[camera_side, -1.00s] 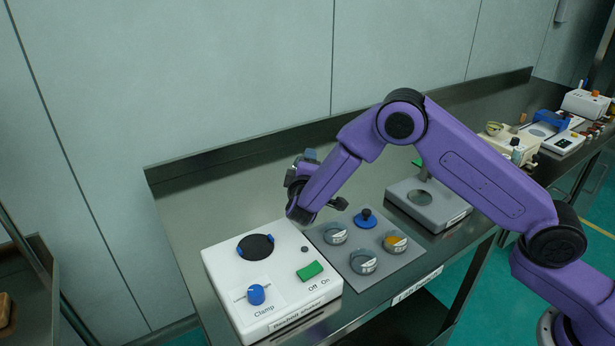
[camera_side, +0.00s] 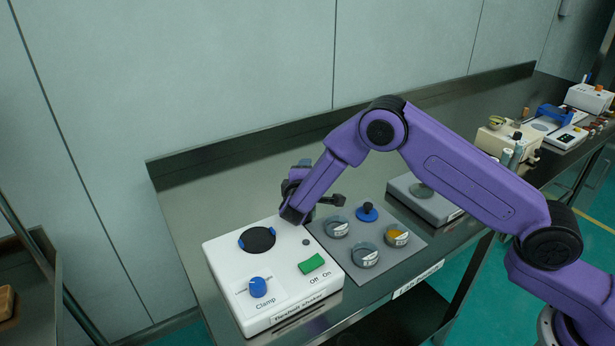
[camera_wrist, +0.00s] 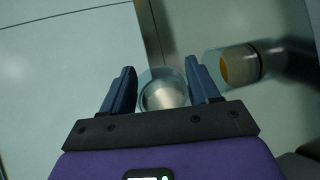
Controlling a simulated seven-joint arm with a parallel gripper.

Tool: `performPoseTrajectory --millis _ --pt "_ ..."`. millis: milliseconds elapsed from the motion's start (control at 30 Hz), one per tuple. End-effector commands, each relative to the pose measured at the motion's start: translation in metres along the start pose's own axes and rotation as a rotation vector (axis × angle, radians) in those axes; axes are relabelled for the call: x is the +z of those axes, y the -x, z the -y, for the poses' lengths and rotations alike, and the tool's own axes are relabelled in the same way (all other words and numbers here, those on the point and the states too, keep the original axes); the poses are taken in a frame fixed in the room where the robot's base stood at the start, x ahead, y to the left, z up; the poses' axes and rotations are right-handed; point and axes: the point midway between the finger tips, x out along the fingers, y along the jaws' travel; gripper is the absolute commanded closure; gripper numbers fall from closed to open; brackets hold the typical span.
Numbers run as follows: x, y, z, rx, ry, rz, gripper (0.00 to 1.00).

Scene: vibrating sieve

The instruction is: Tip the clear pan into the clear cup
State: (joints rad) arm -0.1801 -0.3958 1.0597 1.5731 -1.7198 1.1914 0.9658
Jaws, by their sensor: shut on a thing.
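My gripper (camera_wrist: 163,85) has two blue fingers shut on the sides of a clear round pan (camera_wrist: 163,97) in the wrist view. In the side view my gripper (camera_side: 304,165) is above the bench behind the white shaker, mostly hidden by my wrist, and the held pan cannot be made out. Three clear round vessels stand on the grey mat: one at the back left (camera_side: 336,228), one at the front (camera_side: 365,257) and one with orange contents (camera_side: 397,237). I cannot tell which is the task's clear cup. A clear vessel with orange (camera_wrist: 238,65) shows right of my fingers in the wrist view.
The white shaker (camera_side: 225,272) has a black round plate, a blue clamp knob (camera_side: 258,287) and a green switch (camera_side: 311,263). A blue knobbed piece (camera_side: 367,212) sits on the mat (camera_side: 412,255). A grey device (camera_side: 432,205) stands behind, partly covered by my arm.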

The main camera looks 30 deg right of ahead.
Motion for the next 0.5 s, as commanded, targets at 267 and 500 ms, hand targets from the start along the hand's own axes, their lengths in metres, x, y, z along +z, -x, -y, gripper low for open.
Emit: performPoseTrajectory --millis 267,500 --pt "-0.0051 -0.0008 -0.0056 -0.08 0.186 0.045 0.7" --pt "-0.0084 -0.0012 -0.0099 -0.145 0.343 0.081 0.7"
